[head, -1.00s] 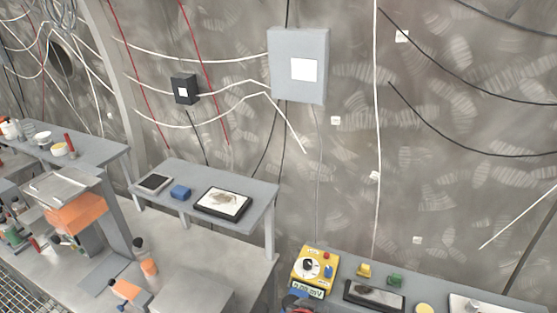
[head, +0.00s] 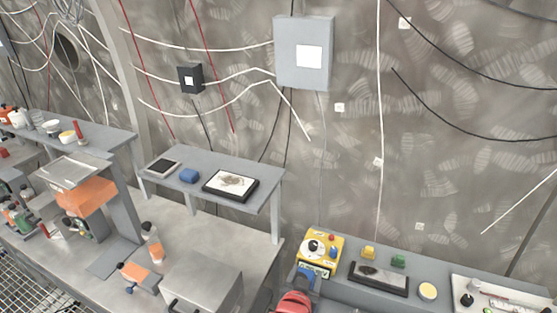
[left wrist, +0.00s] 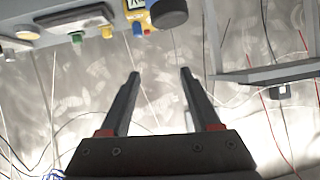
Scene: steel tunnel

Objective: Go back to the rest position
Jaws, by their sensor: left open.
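My left gripper (left wrist: 160,74) shows in the left wrist view, with two dark fingers spread apart and nothing between them. That view is upside down, and the fingers stand before the bare wall. In the head view I cannot clearly make out the gripper; a red rounded shape (head: 293,303) is cut off at the bottom edge. My right gripper is in neither view.
A bench on the right holds a yellow meter (head: 319,250), a dark-framed tray (head: 379,279) and small blocks. A grey shelf (head: 215,168) bears a framed picture and a blue block. An orange-fronted device (head: 88,197) and bottles stand on the left bench.

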